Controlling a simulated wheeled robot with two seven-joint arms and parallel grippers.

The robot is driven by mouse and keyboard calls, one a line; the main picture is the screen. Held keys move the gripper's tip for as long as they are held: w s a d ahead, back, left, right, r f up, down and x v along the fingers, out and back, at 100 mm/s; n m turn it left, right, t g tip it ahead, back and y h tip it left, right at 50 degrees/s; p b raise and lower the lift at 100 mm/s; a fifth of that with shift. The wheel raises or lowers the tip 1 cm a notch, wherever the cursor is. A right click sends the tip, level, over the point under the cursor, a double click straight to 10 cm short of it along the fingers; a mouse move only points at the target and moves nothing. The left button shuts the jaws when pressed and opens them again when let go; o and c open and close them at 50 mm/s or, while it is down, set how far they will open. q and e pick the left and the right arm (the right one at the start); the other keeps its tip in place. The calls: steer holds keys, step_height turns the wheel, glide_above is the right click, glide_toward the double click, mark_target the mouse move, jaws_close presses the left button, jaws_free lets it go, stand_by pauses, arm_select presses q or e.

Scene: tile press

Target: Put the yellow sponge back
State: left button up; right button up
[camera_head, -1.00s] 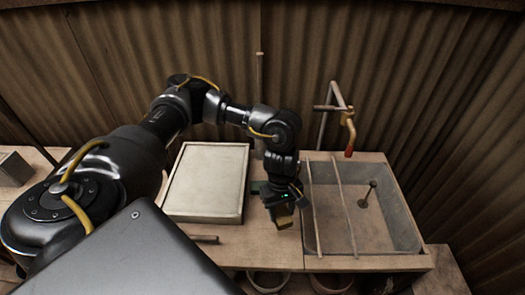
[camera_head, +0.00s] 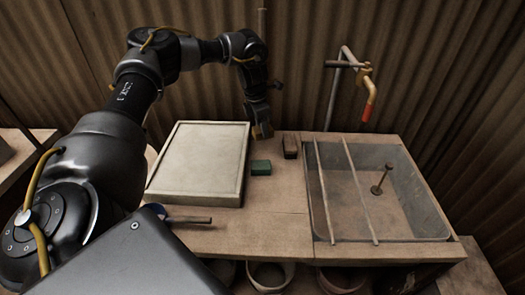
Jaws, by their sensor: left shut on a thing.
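My left gripper (camera_head: 262,124) is at the back of the bench, just past the far right corner of the pale framed board. It is shut on the yellow sponge (camera_head: 265,131), which shows only as a small yellowish patch under the fingers. I cannot tell whether the sponge touches the bench. A green block (camera_head: 260,168) lies nearer me beside the board's right edge. My right gripper is not in view.
The pale framed board (camera_head: 198,163) lies left of the blocks. A sunken basin (camera_head: 405,205) with two rods (camera_head: 360,190) across it is at right, under a red-tipped tap (camera_head: 368,105). A dark rod (camera_head: 188,219) lies at the front.

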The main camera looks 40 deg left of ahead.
arm_select(q)
step_height(320, 180, down, 4)
steer(key=shift+w+f, duration=0.1)
steer(key=shift+f, duration=0.45)
step_height(320, 180, down, 3)
steer(key=shift+f, duration=0.1)
steer(key=o, duration=1)
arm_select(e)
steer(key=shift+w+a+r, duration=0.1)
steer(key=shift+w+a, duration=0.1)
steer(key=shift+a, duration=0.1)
